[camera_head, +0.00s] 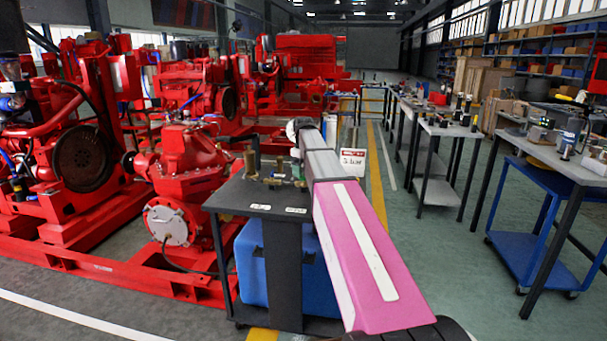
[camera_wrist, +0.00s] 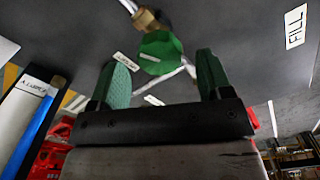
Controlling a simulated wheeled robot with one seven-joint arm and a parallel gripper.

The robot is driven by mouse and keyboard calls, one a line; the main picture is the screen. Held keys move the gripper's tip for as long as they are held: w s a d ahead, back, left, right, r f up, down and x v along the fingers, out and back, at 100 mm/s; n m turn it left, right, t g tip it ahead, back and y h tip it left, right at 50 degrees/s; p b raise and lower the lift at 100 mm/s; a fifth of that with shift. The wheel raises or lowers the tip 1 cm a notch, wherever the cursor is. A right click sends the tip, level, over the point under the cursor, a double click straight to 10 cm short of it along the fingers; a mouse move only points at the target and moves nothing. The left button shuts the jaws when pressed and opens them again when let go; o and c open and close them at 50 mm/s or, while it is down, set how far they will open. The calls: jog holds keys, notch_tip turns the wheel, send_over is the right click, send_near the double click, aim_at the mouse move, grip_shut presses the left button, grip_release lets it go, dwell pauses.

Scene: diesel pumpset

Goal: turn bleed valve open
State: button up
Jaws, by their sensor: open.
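In the wrist view, a green round valve handle (camera_wrist: 161,50) with a brass fitting (camera_wrist: 147,20) behind it sits on a dark grey surface. A small white label (camera_wrist: 123,60) lies beside the handle; its text is too small to read for certain. My gripper (camera_wrist: 163,76) is open, with its green-padded fingers apart and the handle between and just beyond their tips. I see no finger touching it. In the head view, brass fittings (camera_head: 273,176) stand on a dark bench (camera_head: 228,197); my arm hides part of it, and the gripper itself cannot be made out.
A label reading FILL (camera_wrist: 295,26) is at the wrist view's upper right. A blue bin (camera_head: 252,262) sits under the bench. Red pumpsets (camera_head: 185,165) stand at left. A small sign (camera_head: 352,162) stands behind my arm. Workbenches (camera_head: 450,130) line the right, with open floor between.

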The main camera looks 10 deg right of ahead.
notch_tip(320, 180, up, 9)
dwell(0.4)
